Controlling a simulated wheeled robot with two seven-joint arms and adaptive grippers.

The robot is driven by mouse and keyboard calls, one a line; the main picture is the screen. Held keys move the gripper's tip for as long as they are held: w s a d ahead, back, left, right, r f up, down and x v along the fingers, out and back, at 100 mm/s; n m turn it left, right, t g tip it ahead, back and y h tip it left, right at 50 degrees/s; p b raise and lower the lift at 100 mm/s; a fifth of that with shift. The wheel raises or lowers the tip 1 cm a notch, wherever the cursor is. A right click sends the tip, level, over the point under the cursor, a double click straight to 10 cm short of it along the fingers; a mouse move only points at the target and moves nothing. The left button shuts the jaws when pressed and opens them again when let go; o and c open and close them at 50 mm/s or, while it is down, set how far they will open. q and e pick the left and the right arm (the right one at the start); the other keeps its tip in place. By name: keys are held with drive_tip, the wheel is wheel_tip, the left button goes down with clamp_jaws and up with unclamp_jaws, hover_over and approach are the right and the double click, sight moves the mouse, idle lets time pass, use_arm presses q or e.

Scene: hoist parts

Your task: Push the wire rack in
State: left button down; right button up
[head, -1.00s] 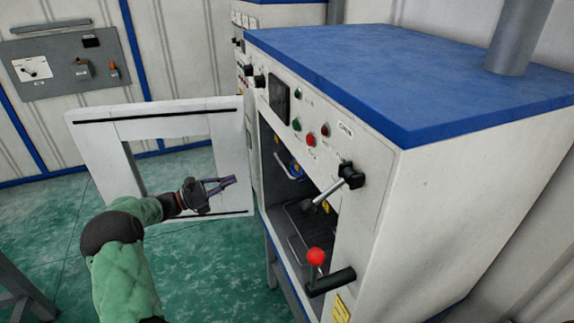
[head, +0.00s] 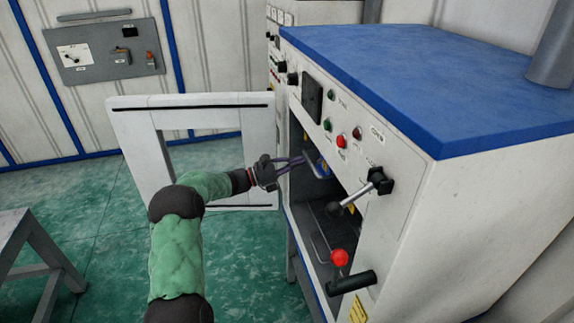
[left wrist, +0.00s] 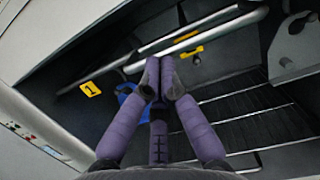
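The wire rack shows as thin metal bars inside the dark chamber, at the right of the left wrist view (left wrist: 245,119). In the head view its wire front edge (head: 319,246) appears low in the cabinet opening. My left gripper (head: 300,160) is at the upper left of the opening, beside the open door, above and apart from the rack. In the left wrist view its purple fingers (left wrist: 160,72) come together at the tips, with nothing visible between them. Part of the rack is hidden by the cabinet front. My right gripper is not in view.
The white cabinet (head: 400,215) has a blue top (head: 430,80). Its framed door (head: 190,101) stands open to the left. A black-knobbed lever (head: 362,192) and a red-knobbed handle (head: 339,258) stick out at the opening's right. A grey stool (head: 32,240) stands lower left.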

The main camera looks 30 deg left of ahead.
use_arm(q)
drive_tip(key=shift+w+d, duration=0.15)
